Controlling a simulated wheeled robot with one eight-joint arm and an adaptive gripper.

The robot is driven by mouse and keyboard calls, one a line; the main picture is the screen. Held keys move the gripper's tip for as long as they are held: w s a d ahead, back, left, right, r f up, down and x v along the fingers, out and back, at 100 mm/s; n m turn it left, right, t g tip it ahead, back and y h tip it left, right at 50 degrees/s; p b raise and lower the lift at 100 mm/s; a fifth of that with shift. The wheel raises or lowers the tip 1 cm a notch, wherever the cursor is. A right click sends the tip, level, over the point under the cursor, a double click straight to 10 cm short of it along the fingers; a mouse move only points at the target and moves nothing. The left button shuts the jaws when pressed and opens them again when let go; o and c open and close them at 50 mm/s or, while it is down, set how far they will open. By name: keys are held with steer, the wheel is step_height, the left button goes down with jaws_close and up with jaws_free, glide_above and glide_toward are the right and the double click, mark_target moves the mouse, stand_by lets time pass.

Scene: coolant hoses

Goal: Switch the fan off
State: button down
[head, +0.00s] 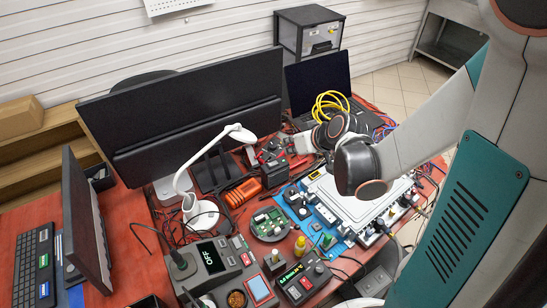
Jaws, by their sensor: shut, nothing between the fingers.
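I cannot pick out a fan for certain among the small devices on the red desk. My gripper (284,148) is at the end of my arm, above the back middle of the desk near the monitor. It looks shut and empty. Its fingertips are small and hard to separate from the clutter.
A large black monitor (190,120) stands behind, with a white lamp (204,214) before it. A white-topped device (355,205) on a blue mat lies under my arm. An orange tool (242,193), yellow cable (330,101) and loose wires crowd the desk; little is clear.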

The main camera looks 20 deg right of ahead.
steer(key=b, duration=0.4)
glide_above(273, 165)
steer(key=f, duration=0.7)
steer(key=shift+w+d+f, duration=0.15)
steer(key=shift+d+f, duration=0.1)
steer(key=shift+f, duration=0.15)
step_height(273, 165, down, 2)
steer(key=shift+a+f+b, duration=0.1)
steer(key=shift+b, duration=0.3)
steer(key=shift+f, duration=0.55)
steer(key=shift+s, duration=0.2)
steer(key=shift+w+a, duration=0.1)
